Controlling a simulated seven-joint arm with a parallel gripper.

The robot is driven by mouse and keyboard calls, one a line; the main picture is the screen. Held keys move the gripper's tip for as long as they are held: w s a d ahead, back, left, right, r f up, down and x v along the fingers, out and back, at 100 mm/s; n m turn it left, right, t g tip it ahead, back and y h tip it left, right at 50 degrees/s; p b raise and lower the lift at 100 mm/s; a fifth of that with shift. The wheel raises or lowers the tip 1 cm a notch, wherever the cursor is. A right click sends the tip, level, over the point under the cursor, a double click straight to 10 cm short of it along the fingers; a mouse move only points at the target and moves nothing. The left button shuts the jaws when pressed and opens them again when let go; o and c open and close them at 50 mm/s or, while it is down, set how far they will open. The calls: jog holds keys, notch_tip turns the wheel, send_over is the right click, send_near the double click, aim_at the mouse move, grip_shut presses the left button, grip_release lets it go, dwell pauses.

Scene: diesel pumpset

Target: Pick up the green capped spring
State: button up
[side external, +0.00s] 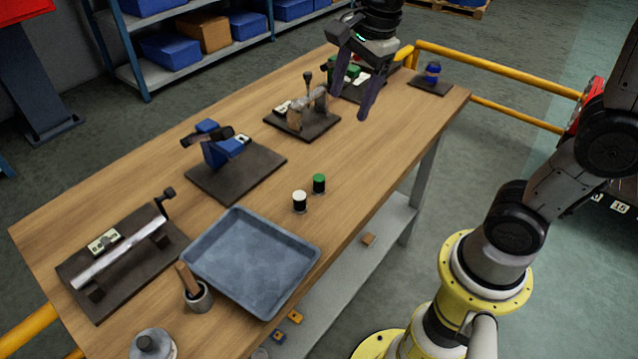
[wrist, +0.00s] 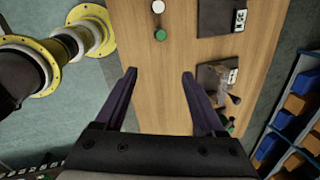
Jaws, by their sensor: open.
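The green capped spring (side external: 319,184) stands upright on the wooden table in the side external view, with a dark body under its green cap. In the wrist view the green cap (wrist: 160,34) shows near the top, beyond my fingertips. A similar white capped spring (side external: 299,201) stands close beside it, and also shows in the wrist view (wrist: 158,6). My gripper (side external: 352,78) is open and empty, above the far part of the table and apart from the springs. In the wrist view its fingers (wrist: 158,72) are spread wide with bare tabletop between them.
A grey tray (side external: 252,258) lies in front of the springs. Dark plates with fixtures (side external: 235,172) and a clamp-like part (side external: 303,112) line the left side. A blue part (side external: 432,72) sits at the far corner. The table around the springs' right side is clear.

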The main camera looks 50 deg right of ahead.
jog(key=w+f+m+g, duration=0.2)
jog(key=w+f, duration=0.4)
send_over(319, 177)
jog(key=shift+g, duration=0.3)
jog(key=f, duration=1)
jog(key=shift+w+d, duration=0.15)
jog(key=shift+d, duration=0.15)
jog(key=shift+a+f, duration=0.15)
jog(key=shift+f, duration=1.35)
jog(key=shift+a+f, duration=0.15)
jog(key=shift+f, duration=1.35)
grip_shut()
